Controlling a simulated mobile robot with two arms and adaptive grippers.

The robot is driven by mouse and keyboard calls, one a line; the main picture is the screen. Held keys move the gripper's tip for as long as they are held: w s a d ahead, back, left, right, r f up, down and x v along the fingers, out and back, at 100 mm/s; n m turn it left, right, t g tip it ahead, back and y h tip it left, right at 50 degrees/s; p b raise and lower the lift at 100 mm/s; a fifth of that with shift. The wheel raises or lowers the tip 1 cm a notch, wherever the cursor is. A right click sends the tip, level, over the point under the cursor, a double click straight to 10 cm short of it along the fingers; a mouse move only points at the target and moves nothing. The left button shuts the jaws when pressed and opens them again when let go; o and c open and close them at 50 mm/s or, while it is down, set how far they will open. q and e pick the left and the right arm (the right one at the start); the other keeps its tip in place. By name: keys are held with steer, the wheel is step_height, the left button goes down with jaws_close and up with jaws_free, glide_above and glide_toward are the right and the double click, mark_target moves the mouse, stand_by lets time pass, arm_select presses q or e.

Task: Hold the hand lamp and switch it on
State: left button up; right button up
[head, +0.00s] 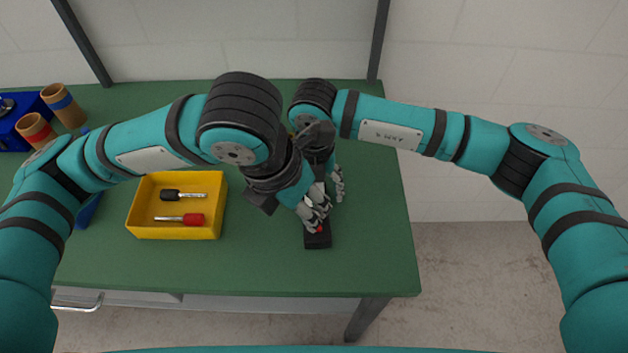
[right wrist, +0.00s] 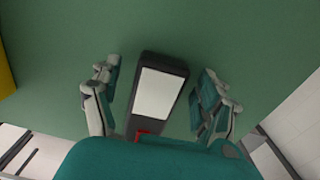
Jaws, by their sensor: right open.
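The hand lamp (head: 317,241) is a black block lying on the green table, with a red button (head: 320,229) on top. In the right wrist view the lamp (right wrist: 158,94) shows a pale panel, with a red part at its lower end. My left gripper (head: 315,217) is right above the lamp, fingertips by the button; contact and opening are unclear. My right gripper (head: 337,184) is partly hidden behind the left arm. In its wrist view the right gripper (right wrist: 158,88) is open, with one finger on each side of the lamp and gaps between.
A yellow tray (head: 137,207) with a black-handled and a red-handled tool stands left of the lamp. Cardboard tubes (head: 65,106) and a blue box (head: 12,128) are at the far left. The table (head: 375,255) is clear right of the lamp. My two arms are close together.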

steer(key=c, duration=1.4)
arm_select(q)
steer(key=shift+c, duration=1)
arm_select(e)
steer(key=shift+c, duration=0.2)
arm_select(q)
steer(key=shift+n, duration=0.8)
steer(key=c, duration=0.4)
steer(key=shift+a+n+g+h, duration=0.15)
steer(key=shift+n+g+h, duration=0.3)
steer(key=shift+n, duration=0.55)
jaws_close()
steer(key=w+a+r+n+h, duration=0.1)
steer(key=a+n+h, duration=0.1)
steer(key=n, duration=0.9)
steer(key=w+a+r+n+g+h, duration=0.1)
steer(key=a+r+n+h, duration=0.1)
steer(key=n, duration=1)
steer(key=shift+w+a+r+h, duration=0.3)
steer(key=shift+a+h, duration=0.25)
steer(key=shift+h, duration=0.4)
